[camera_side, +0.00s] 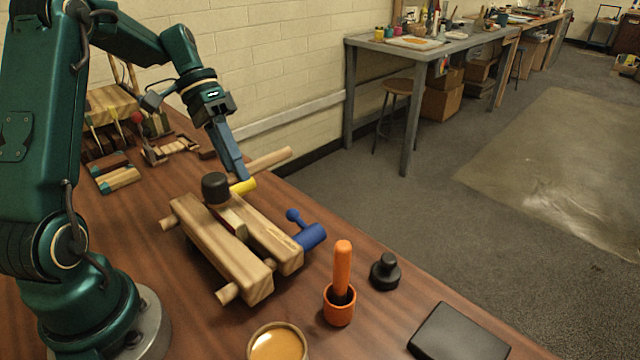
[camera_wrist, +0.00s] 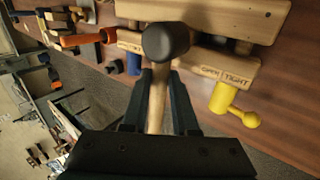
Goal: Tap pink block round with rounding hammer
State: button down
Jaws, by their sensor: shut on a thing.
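My gripper (camera_side: 240,176) is shut on the wooden handle (camera_side: 268,160) of the rounding hammer, which has a thick black head (camera_side: 215,187). In the wrist view, the handle (camera_wrist: 156,105) lies between the two fingers and the black head (camera_wrist: 165,41) points away from me. The head is over the far-left part of a wooden vise (camera_side: 222,249); I cannot tell if it touches anything. A small dark-red and pale piece (camera_side: 232,218) sits between the vise jaws, partly hidden. No clearly pink block shows.
The vise has a blue handle (camera_side: 311,235) and a yellow handle (camera_side: 243,186). Nearby stand an orange cup (camera_side: 339,310) with an orange stick, a black knob (camera_side: 385,272), a black flat case (camera_side: 458,335) and a bowl (camera_side: 277,344). Wooden tools crowd the table's far left.

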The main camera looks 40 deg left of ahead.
jog(key=shift+f, duration=0.35)
jog(key=shift+r, duration=0.2)
jog(key=shift+r, duration=2.45)
